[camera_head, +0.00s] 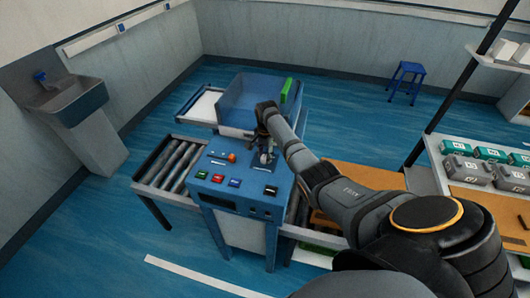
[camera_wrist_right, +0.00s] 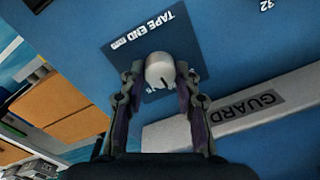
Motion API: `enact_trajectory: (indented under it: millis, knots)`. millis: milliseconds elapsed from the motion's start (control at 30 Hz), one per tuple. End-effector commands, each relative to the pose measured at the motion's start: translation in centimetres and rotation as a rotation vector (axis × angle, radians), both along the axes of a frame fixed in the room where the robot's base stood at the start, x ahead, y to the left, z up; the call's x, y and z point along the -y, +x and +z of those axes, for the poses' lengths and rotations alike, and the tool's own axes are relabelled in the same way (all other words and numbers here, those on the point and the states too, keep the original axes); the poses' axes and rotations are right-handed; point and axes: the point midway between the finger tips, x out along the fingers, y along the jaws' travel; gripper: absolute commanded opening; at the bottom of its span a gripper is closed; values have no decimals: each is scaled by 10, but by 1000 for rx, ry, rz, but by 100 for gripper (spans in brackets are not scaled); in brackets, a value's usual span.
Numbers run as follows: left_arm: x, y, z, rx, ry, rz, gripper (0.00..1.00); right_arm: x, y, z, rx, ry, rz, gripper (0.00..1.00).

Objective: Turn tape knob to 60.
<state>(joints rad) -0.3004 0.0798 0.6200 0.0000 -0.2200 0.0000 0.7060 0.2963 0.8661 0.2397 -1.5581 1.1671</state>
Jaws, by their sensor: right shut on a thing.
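The tape knob (camera_wrist_right: 160,70) is a small light-grey round knob on a dark plate marked "TAPE END" on the blue panel, seen in the right wrist view. My right gripper (camera_wrist_right: 160,88) has one finger on each side of the knob and is shut on it. My left gripper is in neither view.
A white bar marked "GUARD" (camera_wrist_right: 245,105) lies close to the right finger. The console front has several coloured buttons (camera_head: 233,183). A blue open box (camera_head: 250,100) stands behind, and a roller conveyor (camera_head: 170,168) is on the left. Shelves with grey cases (camera_head: 468,169) stand at right.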

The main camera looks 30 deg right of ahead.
Motion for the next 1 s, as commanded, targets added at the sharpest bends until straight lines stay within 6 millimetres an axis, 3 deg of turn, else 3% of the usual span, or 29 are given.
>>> enact_trajectory:
  millis: [567,600,700,733,1000]
  knots:
    - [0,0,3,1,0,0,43,0,1,1,2,1,-30,0]
    - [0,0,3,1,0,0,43,0,1,1,2,1,-30,37]
    - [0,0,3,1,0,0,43,0,1,1,2,1,-30,51]
    - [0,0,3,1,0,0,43,0,1,1,2,1,-30,55]
    - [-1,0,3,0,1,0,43,0,0,1,1,0,-30,55]
